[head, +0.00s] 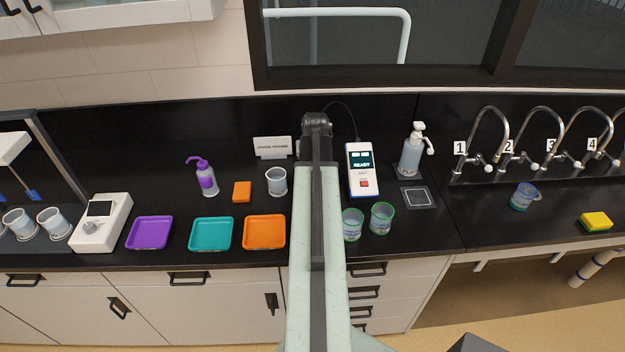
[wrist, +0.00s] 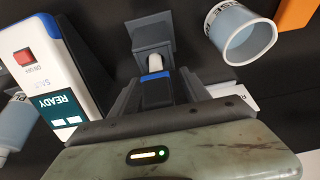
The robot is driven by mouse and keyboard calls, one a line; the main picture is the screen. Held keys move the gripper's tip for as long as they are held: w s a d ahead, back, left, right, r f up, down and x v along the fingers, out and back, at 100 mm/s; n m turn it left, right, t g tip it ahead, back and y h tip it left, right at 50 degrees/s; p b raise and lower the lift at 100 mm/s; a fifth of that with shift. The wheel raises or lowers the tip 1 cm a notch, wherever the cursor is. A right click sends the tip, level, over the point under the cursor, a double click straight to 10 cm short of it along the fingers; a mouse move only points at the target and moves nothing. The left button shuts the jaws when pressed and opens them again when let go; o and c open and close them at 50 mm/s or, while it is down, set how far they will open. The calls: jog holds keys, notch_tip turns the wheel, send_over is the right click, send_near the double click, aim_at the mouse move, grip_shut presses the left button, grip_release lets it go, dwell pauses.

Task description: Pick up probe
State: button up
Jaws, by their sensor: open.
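The meter (head: 362,171) is white and blue with a READY screen, and a thin black cable arcs from it to behind my gripper (head: 316,122). In the wrist view, my gripper (wrist: 157,88) points at a dark grey square holder (wrist: 150,30). A short white piece with a blue band, seemingly the probe (wrist: 154,62), shows between the open fingers, in front of the holder. I cannot tell whether the fingers touch it. In the head view my arm hides the probe and holder. The meter also shows at the left of the wrist view (wrist: 45,65).
A white cup (head: 276,182) stands left of my arm, with a sign (head: 272,147) behind it. Two green-rimmed cups (head: 352,225) (head: 381,219) stand in front of the meter. Purple (head: 149,233), teal (head: 211,234) and orange (head: 264,232) trays line the front edge. A pump bottle (head: 412,152) stands right.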

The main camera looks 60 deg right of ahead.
grip_shut()
jog(key=shift+r, duration=0.15)
